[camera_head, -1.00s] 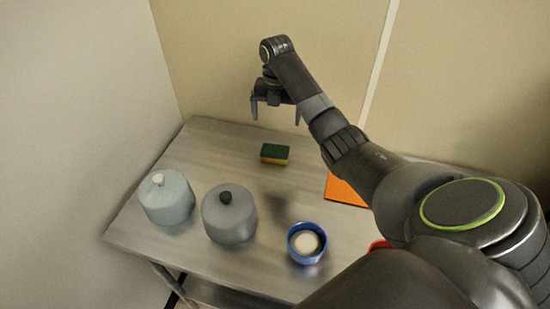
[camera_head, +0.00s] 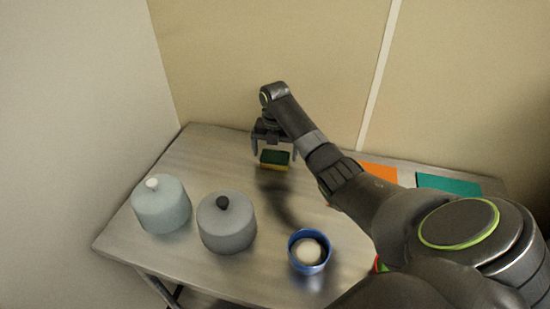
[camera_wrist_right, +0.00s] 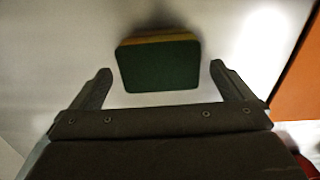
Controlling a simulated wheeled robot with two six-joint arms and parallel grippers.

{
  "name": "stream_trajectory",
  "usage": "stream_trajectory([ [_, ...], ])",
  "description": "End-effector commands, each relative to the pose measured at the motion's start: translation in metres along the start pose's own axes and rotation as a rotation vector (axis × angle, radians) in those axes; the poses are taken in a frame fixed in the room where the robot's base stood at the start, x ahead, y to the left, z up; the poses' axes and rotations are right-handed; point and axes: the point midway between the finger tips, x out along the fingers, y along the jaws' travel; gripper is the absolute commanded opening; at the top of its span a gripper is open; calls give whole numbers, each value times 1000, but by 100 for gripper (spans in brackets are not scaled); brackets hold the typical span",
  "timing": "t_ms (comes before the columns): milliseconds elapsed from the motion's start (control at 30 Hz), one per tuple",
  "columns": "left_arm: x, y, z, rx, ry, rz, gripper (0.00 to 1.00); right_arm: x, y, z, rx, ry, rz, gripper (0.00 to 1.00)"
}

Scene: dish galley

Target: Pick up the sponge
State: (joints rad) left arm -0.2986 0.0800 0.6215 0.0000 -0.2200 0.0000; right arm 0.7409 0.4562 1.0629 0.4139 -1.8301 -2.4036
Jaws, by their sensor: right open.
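The sponge (camera_head: 274,160) has a dark green top and a yellow lower layer. It lies on the metal table toward the back. My right gripper (camera_head: 274,150) is open just above it, with its fingers pointing down on either side in the head view. In the right wrist view the sponge (camera_wrist_right: 159,64) shows between and slightly beyond the two fingertips of the right gripper (camera_wrist_right: 158,80), apart from both. My left gripper is not in view.
On the table (camera_head: 180,262) stand a pale blue lidded pot (camera_head: 162,207), a grey lidded pot (camera_head: 227,228) and a blue bowl (camera_head: 294,252) with a whitish thing inside. An orange mat (camera_head: 380,173) and a teal mat (camera_head: 448,184) lie to the right. A wall stands behind.

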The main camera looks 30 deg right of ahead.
Motion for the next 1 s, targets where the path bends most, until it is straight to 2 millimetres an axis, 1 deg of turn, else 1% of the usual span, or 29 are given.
stream_trajectory([
  [100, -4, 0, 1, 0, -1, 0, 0, 14, 0, 0, 1, 1, -1, 100],
  [200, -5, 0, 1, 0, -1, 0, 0, 20, 0, 0, 0, 0, -1, 100],
  [400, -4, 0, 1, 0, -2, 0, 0, 22, 0, 0, 0, -1, 0, 100],
  [433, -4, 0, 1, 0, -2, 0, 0, 22, 0, 0, 0, -1, 0, 99],
  [733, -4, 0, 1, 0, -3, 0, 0, 21, 0, 0, 0, -1, 0, 60],
  [933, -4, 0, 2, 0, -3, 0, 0, 21, 0, 0, 0, -1, 0, 60],
  [1000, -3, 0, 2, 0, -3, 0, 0, 18, 0, 0, 0, -3, 1, 60],
])
